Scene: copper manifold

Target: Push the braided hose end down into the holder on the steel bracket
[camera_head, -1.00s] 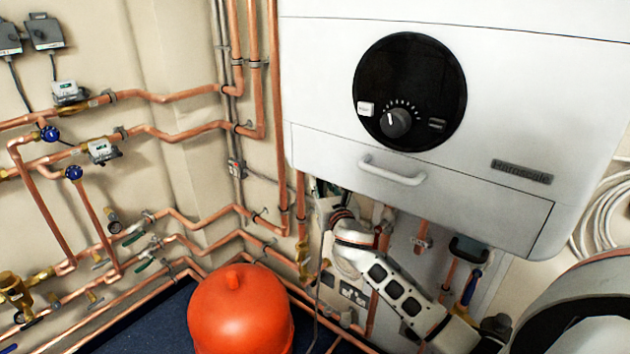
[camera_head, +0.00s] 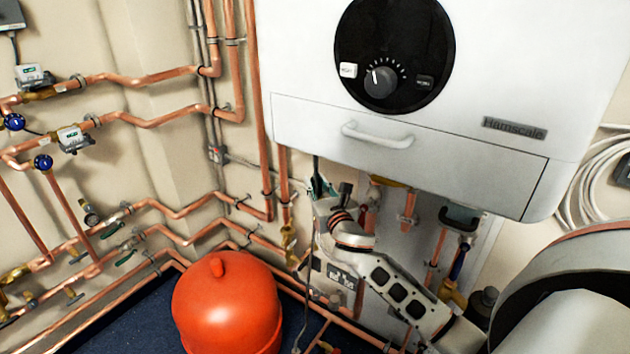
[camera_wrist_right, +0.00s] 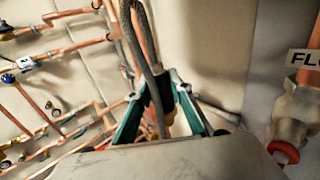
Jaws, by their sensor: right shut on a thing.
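My right gripper (camera_head: 321,188) is just under the front edge of the white boiler, its teal fingers partly hidden by its own wrist. In the right wrist view the teal fingers (camera_wrist_right: 165,110) are closed around the grey braided hose (camera_wrist_right: 149,72). A brass-coloured part (camera_wrist_right: 168,119) shows between the fingers, and the hose runs up from there. In the head view a thin dark hose line (camera_head: 309,262) hangs below the gripper. I cannot make out the holder or the steel bracket in either view. My left gripper is out of view.
The white boiler (camera_head: 420,165) overhangs the right gripper. Copper pipes (camera_head: 283,185) run close on its left, and valves and pipes lie behind the arm. A red vessel (camera_head: 226,308) stands below left. A white fitting (camera_wrist_right: 290,115) is at the right in the wrist view.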

